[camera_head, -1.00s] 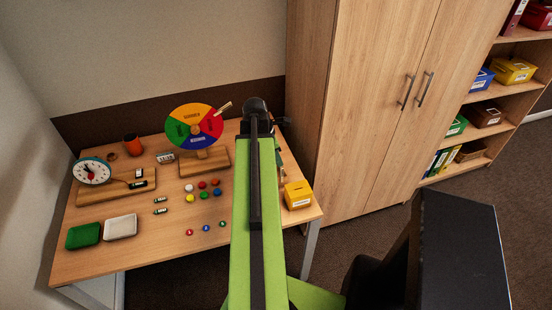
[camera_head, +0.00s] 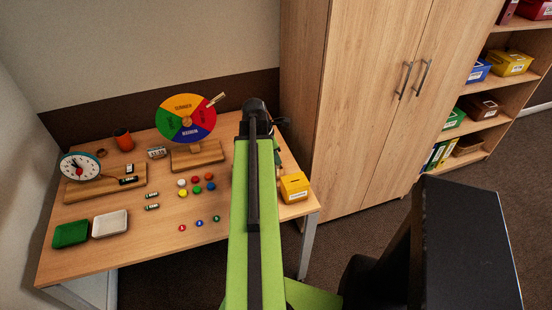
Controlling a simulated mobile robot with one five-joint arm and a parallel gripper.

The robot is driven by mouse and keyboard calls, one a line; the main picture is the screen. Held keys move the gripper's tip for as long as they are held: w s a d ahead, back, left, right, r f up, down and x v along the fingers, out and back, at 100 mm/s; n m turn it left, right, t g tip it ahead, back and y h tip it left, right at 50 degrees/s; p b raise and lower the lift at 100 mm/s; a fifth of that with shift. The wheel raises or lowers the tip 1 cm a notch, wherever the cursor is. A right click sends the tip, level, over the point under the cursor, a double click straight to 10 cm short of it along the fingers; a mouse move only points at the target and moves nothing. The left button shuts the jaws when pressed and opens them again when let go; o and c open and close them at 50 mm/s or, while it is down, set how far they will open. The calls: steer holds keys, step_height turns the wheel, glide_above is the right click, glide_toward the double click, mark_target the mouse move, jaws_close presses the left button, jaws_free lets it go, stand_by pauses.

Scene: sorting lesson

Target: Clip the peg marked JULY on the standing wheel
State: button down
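The standing wheel (camera_head: 184,117) is upright on a wooden base (camera_head: 198,156) at the back of the table. It has yellow, red, blue and green sectors with words too small to read surely. A pale wooden peg (camera_head: 217,99) sticks out from its upper right rim. Two small dark green pieces with pale labels (camera_head: 151,195) (camera_head: 152,207) lie mid-table, perhaps pegs. I cannot read JULY on anything. My green arm reaches forward, right of the wheel in the picture. My gripper's fingers are hidden behind the arm's far end; only dark parts show beside it.
A clock (camera_head: 80,166) stands at left on a board with small dark pieces. An orange cup (camera_head: 123,139) stands behind. A yellow box (camera_head: 295,186) is at the right edge, near the cupboard (camera_head: 350,110).

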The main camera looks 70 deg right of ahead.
steer(key=shift+r, duration=0.1)
steer(key=shift+r+p, duration=2.4)
steer(key=shift+p, duration=0.1)
